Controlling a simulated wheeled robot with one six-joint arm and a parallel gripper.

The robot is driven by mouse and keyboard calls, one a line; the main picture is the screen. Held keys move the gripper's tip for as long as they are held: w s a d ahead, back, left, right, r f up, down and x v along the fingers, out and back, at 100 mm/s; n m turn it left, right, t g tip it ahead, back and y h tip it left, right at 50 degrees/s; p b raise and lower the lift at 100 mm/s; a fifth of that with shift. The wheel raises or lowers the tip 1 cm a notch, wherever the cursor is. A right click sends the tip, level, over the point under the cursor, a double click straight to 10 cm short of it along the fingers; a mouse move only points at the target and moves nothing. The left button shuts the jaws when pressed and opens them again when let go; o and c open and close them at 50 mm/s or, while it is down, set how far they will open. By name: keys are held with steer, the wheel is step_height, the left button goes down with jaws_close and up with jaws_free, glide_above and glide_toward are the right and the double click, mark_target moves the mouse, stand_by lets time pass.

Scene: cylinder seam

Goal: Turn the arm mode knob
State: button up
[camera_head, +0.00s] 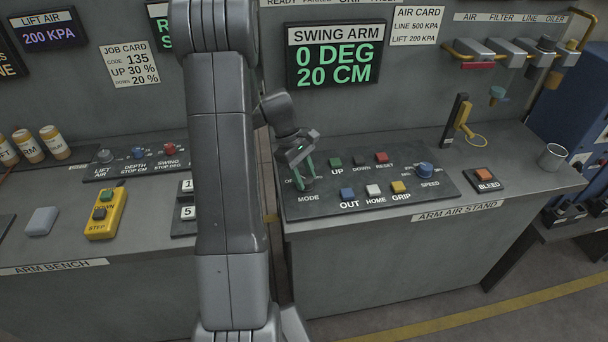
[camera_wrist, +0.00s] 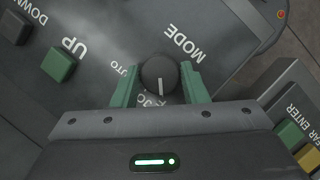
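The arm mode knob (camera_wrist: 159,75) is a round dark knob with a white pointer line, beside the word MODE on the panel. In the wrist view it sits between the two green fingers of my gripper (camera_wrist: 158,86). Small gaps seem to show between the knob and the fingers, so the gripper looks open around it. The pointer line points toward the gripper body, near a partly hidden label. In the head view my gripper (camera_head: 304,176) is over the left end of the control panel (camera_head: 330,205), and the knob is mostly hidden behind it.
A green UP button (camera_wrist: 58,65) is left of the knob in the wrist view. OUT (camera_head: 347,194), HOME (camera_head: 373,190) and GRIP (camera_head: 399,187) buttons and a blue SPEED knob (camera_head: 425,169) are to the right in the head view. The stand's front strip is clear.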

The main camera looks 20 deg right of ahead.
stand_by(0.3)
steer(key=m, duration=0.2)
steer(key=m+y, duration=0.1)
steer(key=m, duration=0.1)
steer(key=shift+d+m+g+y, duration=0.15)
steer(key=shift+m+g+y, duration=0.15)
steer(key=shift+d+m+y+p, duration=0.1)
steer(key=shift+m+y+p, duration=0.45)
steer(key=shift+m, duration=1.35)
steer(key=shift+m+y, duration=0.25)
steer(key=shift+m, duration=0.05)
steer(key=o, duration=1)
steer(key=shift+c, duration=0.2)
steer(key=b+v, duration=0.2)
steer(key=v, duration=1.2)
